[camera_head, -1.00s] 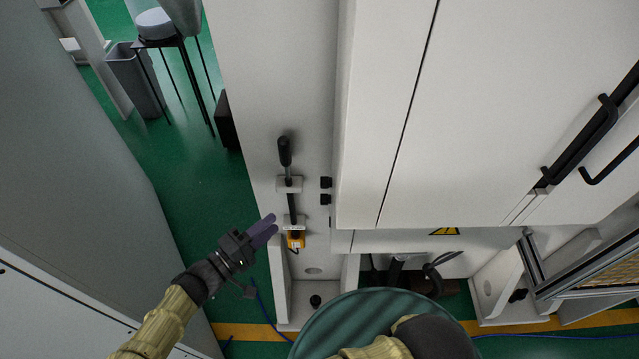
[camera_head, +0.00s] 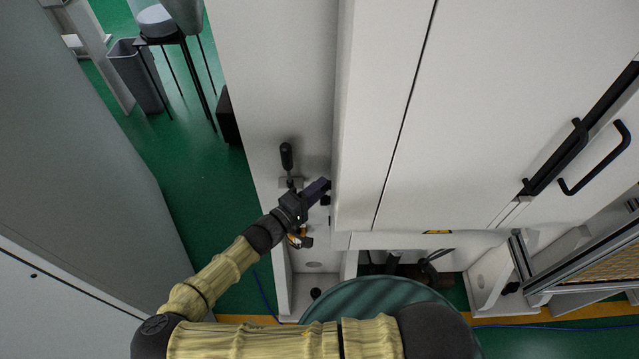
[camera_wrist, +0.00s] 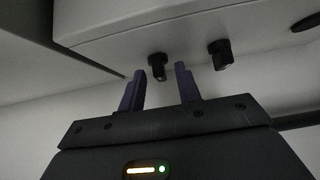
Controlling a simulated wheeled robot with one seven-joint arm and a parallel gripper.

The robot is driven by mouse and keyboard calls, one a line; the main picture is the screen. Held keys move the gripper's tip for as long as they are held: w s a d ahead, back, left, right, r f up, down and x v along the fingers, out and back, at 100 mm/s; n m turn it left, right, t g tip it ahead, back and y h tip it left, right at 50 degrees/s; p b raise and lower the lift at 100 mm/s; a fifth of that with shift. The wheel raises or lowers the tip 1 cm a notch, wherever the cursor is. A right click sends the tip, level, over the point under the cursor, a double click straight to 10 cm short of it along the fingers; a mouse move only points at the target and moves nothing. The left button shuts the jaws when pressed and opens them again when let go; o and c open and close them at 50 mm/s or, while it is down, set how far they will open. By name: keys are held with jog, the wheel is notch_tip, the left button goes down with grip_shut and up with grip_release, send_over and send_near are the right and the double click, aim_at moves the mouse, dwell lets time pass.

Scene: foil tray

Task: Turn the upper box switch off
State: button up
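Two black knob switches stick out from the white box. In the wrist view, the left knob (camera_wrist: 158,67) lies just beyond the gap between my fingertips, and the right knob (camera_wrist: 221,55) is to the right of both fingers. My gripper (camera_wrist: 160,76) is open, with its two purple fingers apart and nothing between them that I can see gripped. In the head view, my gripper (camera_head: 319,187) is at the box's side at the height of the upper switch and hides it. The lower switch (camera_head: 325,200) shows just below the fingers.
A black-handled lever (camera_head: 287,157) stands on the white panel left of my gripper. The large white cabinet (camera_head: 370,130) is close on the right. An orange part (camera_head: 297,240) sits below my wrist. A green round top (camera_head: 370,298) is lower down.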

jog(key=shift+w+d, duration=0.3)
jog(key=shift+d, duration=0.05)
grip_shut()
